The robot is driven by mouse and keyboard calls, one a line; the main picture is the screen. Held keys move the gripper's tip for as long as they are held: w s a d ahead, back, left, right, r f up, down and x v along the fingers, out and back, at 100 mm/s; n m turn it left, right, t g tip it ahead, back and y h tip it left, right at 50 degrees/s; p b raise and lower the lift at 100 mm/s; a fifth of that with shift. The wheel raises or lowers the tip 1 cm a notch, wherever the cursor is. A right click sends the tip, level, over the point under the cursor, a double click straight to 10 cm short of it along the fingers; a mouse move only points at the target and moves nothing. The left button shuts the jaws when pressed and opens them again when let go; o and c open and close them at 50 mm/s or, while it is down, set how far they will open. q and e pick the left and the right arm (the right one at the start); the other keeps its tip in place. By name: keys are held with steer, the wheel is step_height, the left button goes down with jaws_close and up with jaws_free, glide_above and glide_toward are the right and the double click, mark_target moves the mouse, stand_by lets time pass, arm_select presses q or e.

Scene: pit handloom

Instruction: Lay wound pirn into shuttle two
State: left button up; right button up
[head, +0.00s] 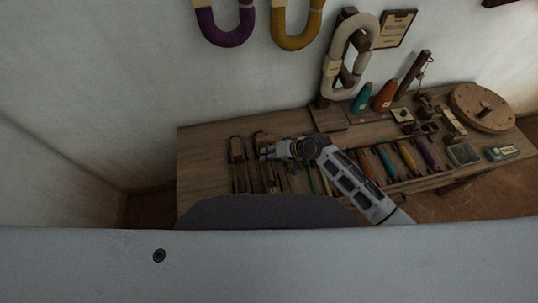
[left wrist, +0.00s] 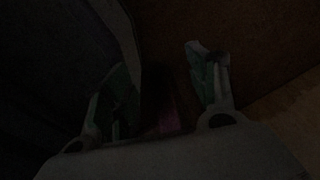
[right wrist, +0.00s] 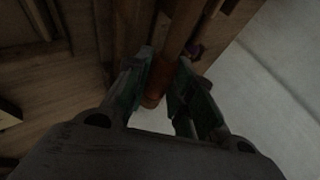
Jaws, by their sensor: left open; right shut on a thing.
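My right gripper (head: 264,152) is over the left part of the wooden workbench (head: 205,143), above long brown wooden pieces that look like shuttles (head: 238,165). In the right wrist view, its fingers (right wrist: 166,60) are shut on an orange-brown, rounded thing (right wrist: 155,85), which looks like the wound pirn. This held thing lies over or along a long wooden trough-like piece (right wrist: 133,28); I cannot tell whether it rests inside it. Which shuttle this is cannot be told. My left gripper (left wrist: 160,85) is open and empty in its dark wrist view; it is out of the head view.
Coloured pirns or shuttles, including a yellow one (head: 406,155) and a purple one (head: 426,153), lie right of my right arm. Teal (head: 362,98) and orange (head: 385,96) cones stand behind. A round wooden disc (head: 483,107) is at the far right. Yarn hanks (head: 297,28) hang on the wall.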

steer(key=shift+f, duration=0.6)
steer(key=shift+f+b, duration=0.35)
steer(key=shift+b, duration=0.05)
arm_select(q)
steer(key=shift+a+f, duration=0.5)
steer(key=shift+f, duration=0.1)
arm_select(e)
steer(key=shift+s+f, duration=0.25)
steer(key=shift+f, duration=0.2)
steer(key=shift+s+f, duration=0.15)
steer(key=o, duration=1.1)
steer(key=shift+f, duration=0.1)
steer(key=shift+c, duration=0.2)
arm_select(q)
steer(key=shift+s+a, duration=0.1)
arm_select(e)
steer(key=shift+w, duration=0.3)
steer(key=shift+w+r, duration=0.1)
steer(key=shift+r, duration=0.35)
